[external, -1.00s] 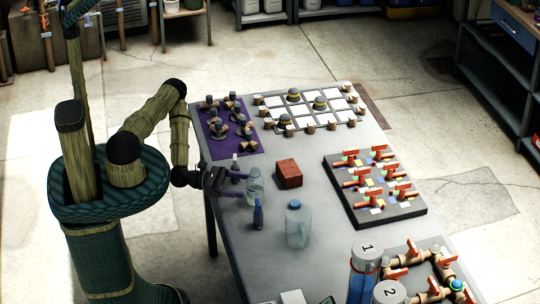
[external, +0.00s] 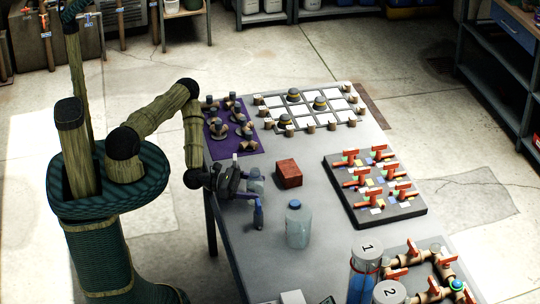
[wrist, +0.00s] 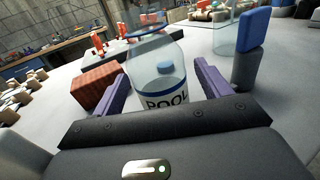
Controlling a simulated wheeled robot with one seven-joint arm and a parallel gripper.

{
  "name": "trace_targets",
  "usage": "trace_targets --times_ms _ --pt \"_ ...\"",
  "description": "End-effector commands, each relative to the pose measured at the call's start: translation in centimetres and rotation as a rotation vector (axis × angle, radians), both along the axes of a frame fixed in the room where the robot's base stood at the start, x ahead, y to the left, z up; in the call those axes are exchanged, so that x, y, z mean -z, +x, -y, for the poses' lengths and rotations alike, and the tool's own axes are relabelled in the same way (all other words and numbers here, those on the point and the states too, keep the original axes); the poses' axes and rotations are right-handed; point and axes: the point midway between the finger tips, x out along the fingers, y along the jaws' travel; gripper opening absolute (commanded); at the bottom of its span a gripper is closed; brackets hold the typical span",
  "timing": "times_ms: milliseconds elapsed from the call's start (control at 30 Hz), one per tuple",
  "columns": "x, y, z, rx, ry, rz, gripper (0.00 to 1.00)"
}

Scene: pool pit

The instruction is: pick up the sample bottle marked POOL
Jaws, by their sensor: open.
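The sample bottle marked POOL (wrist: 168,104) is clear, with a white label reading POOL in dark letters. In the wrist view it stands upright between the two purple fingers of my gripper (wrist: 160,72), one on each side. My gripper is open, and I cannot tell whether either finger touches the bottle. In the external view the bottle (external: 256,184) is partly hidden by my gripper (external: 250,189), low over the table's left side.
A dark object with a blue top (wrist: 255,35) stands close to the right finger. A red-brown block (wrist: 92,90) is left of the bottle. A larger clear bottle with a blue cap (external: 298,228) stands nearer the camera. The valve board (external: 372,190) is farther right.

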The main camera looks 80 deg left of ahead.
Motion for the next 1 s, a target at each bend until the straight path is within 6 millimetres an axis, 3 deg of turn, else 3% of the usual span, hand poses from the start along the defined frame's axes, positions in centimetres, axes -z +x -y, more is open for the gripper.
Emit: trace_targets --times_ms 200,700,733,1000 --pt "-0.1 2.1 1.0 0.000 0.000 0.000 0.76" --pt "0.0 2.1 1.0 -0.001 0.000 -0.001 0.76" --pt "0.0 2.1 1.0 -0.001 0.000 -0.001 0.74" --pt "0.0 2.1 1.0 0.000 0.000 -0.001 0.24"
